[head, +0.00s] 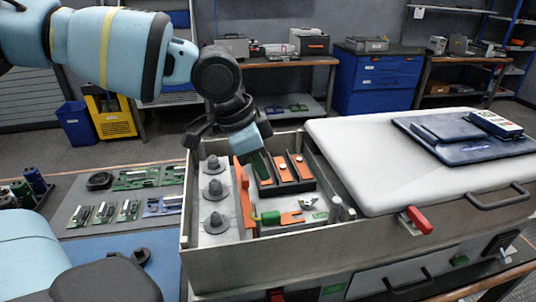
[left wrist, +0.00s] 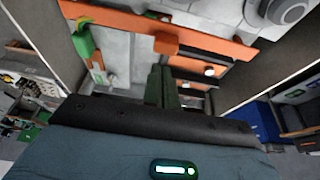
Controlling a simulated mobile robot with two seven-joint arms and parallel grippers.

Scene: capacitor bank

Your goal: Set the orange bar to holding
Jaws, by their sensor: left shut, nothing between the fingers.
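The long orange bar (head: 243,200) lies inside the open grey cabinet, beside a row of grey domed terminals (head: 215,190). In the left wrist view the orange bar (left wrist: 218,46) crosses the top, with an orange block (left wrist: 167,43) standing out from it. My left gripper (head: 257,168) is over the cabinet at the bar's far end and partly hides that end. Its dark green fingers (left wrist: 162,86) are shut and empty, close to the block; I cannot tell whether they touch it. My right gripper is not in view.
A white lid (head: 360,150) with a blue tray covers the right. Circuit boards (head: 130,210) lie left.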

